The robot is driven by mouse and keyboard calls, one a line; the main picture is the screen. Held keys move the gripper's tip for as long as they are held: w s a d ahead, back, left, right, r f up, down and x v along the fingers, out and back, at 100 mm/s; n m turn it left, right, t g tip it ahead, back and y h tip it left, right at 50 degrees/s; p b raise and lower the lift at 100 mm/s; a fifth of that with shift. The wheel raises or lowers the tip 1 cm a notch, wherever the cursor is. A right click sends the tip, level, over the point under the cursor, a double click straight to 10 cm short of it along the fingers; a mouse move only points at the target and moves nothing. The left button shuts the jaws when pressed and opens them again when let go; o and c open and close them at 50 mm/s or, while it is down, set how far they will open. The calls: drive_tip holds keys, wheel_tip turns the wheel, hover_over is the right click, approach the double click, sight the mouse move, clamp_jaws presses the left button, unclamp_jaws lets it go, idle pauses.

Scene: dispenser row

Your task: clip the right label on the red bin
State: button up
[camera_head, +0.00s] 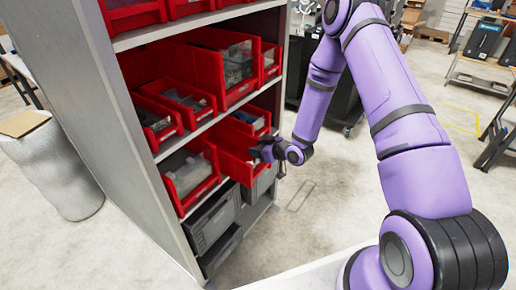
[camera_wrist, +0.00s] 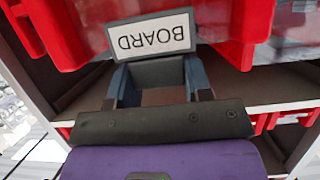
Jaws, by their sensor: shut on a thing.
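My gripper (camera_head: 268,153) is at the front of a red bin (camera_head: 237,166) on the lower right of the shelf unit. In the wrist view my gripper (camera_wrist: 155,72) is shut on a white label (camera_wrist: 152,35) with a dark border. The label reads "BOARD", upside down in this view. It lies in front of a red bin face (camera_wrist: 228,22), very close to it. I cannot tell whether it touches the bin or is clipped to it. In the head view I cannot make out the label behind my gripper.
The grey shelf unit (camera_head: 128,150) holds several other red bins, such as one with parts (camera_head: 190,172) to the left. Grey crates (camera_head: 213,222) stand on the shelf below. Open floor (camera_head: 320,205) lies to the right.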

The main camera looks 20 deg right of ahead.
drive_tip(key=o, duration=1)
drive_tip(key=shift+c, duration=0.2)
drive_tip(key=v, duration=1)
drive_tip(key=shift+s+d+r, duration=0.15)
drive_tip(key=shift+s+r, duration=0.1)
drive_tip(key=shift+s, duration=0.05)
